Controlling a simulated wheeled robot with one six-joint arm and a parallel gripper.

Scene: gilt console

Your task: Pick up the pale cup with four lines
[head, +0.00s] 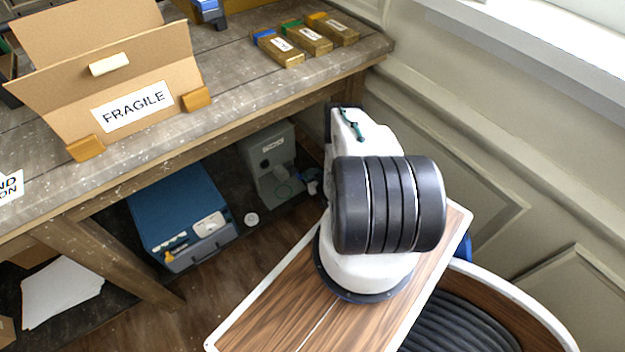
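I cannot make out a pale cup with four lines anywhere in the head view. A small whitish round thing (251,219) lies low beside the blue case under the table, too small to tell what it is. My arm stands folded at the right of the picture, with a white base and a thick dark ribbed joint. I cannot make out my gripper's fingers; the arm hides what lies behind it.
The worn wooden table (235,108) holds an open cardboard box (165,75) marked FRAGILE and several small brown boxes (307,40). Under it are a blue case (180,205), a grey-green machine (268,155) and white paper sheets (62,290). A panelled wall (470,150) stands at right.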

